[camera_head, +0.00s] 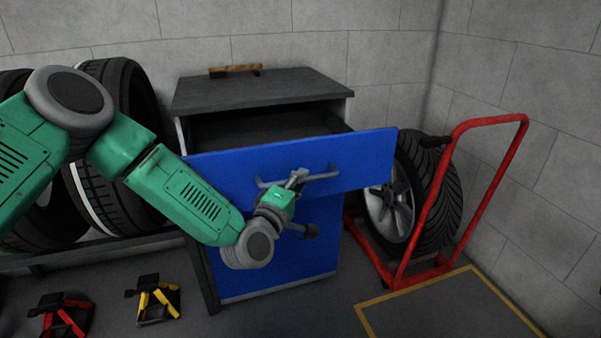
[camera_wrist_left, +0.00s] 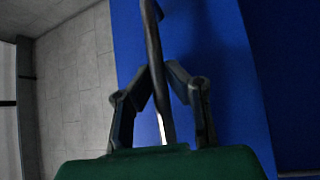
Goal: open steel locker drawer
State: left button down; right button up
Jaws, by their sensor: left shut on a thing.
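The steel locker (camera_head: 264,93) has a dark grey top and blue fronts, and stands against the back wall. Its top drawer (camera_head: 230,160) is pulled out, with the dark inside showing behind the blue front. A grey bar handle (camera_head: 322,176) crosses the drawer front. My left gripper (camera_head: 298,178) is at the middle of this handle and shut on it. In the left wrist view the handle (camera_wrist_left: 154,50) runs between the two fingers (camera_wrist_left: 160,108), with the blue drawer front (camera_wrist_left: 205,45) behind. My right gripper is not in view.
A brush with a wooden handle (camera_head: 235,69) lies on the locker top. Tyres (camera_head: 125,120) stand on a rack at left. A red trolley (camera_head: 462,190) with a wheel (camera_head: 430,190) stands at right. Red (camera_head: 66,318) and yellow (camera_head: 157,300) stands sit on the floor.

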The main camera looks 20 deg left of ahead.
pick_arm(q)
jog(key=shift+s+d+f, duration=0.15)
jog(key=shift+s+d, duration=0.25)
jog(key=shift+s, duration=0.25)
jog(key=shift+s+d+f, duration=0.15)
jog(key=shift+s+d, duration=0.2)
jog(key=shift+s, duration=0.25)
jog(key=c, duration=1.6)
grip_release()
jog(key=shift+w+a+f, duration=0.1)
jog(key=shift+o, duration=0.2)
jog(key=shift+r, duration=0.2)
jog(key=v, duration=1.2)
jog(key=shift+a+f, duration=0.1)
jog(key=shift+f, duration=0.05)
